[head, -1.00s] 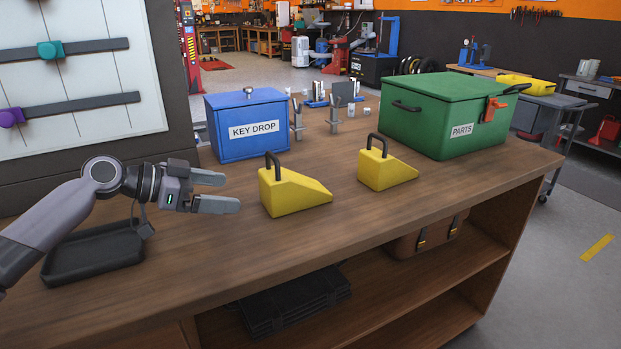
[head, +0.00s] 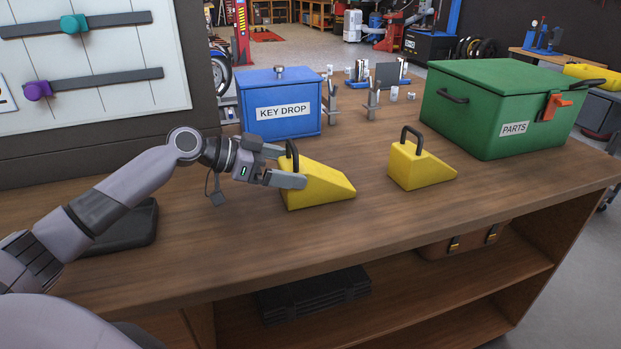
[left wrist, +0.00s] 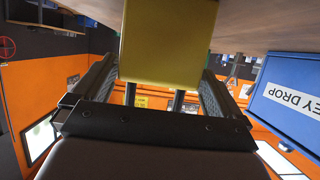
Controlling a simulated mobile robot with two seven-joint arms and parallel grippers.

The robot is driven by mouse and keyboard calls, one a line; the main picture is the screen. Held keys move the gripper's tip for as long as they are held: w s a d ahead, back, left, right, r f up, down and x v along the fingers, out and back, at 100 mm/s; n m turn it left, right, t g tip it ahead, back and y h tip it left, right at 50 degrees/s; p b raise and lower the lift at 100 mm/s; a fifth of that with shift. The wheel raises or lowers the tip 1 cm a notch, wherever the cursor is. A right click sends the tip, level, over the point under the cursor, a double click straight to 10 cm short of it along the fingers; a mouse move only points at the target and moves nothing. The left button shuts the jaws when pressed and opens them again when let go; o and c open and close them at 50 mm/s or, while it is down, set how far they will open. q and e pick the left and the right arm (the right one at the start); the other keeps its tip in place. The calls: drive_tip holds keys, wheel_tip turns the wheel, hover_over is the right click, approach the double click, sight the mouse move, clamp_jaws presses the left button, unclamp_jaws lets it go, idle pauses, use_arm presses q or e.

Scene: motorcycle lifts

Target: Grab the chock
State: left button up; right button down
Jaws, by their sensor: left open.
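Two yellow wedge chocks with dark loop handles stand on the wooden bench in the head view. The nearer, left chock (head: 320,188) is at my left gripper (head: 288,166). The gripper is open, with its fingers on either side of that chock's upright handle (head: 292,154). In the left wrist view the chock's yellow back face (left wrist: 168,42) fills the top middle, and the handle's dark bars show between the fingers. The other chock (head: 418,168) stands to the right, apart from the gripper. My right gripper is not in view.
A blue KEY DROP box (head: 282,105) stands behind the left chock. A green PARTS box (head: 490,115) stands at the back right. A black tray (head: 125,228) lies left, partly behind my arm. The bench (head: 390,225) is clear in front of the chocks.

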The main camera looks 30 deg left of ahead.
sight(303, 169)
use_arm(q)
drive_tip(key=p+x, duration=0.1)
drive_tip(key=x, duration=0.3)
drive_tip(key=shift+c, duration=0.3)
drive_tip(key=c, duration=1)
drive_tip(key=shift+c, duration=0.8)
drive_tip(key=shift+r, duration=0.15)
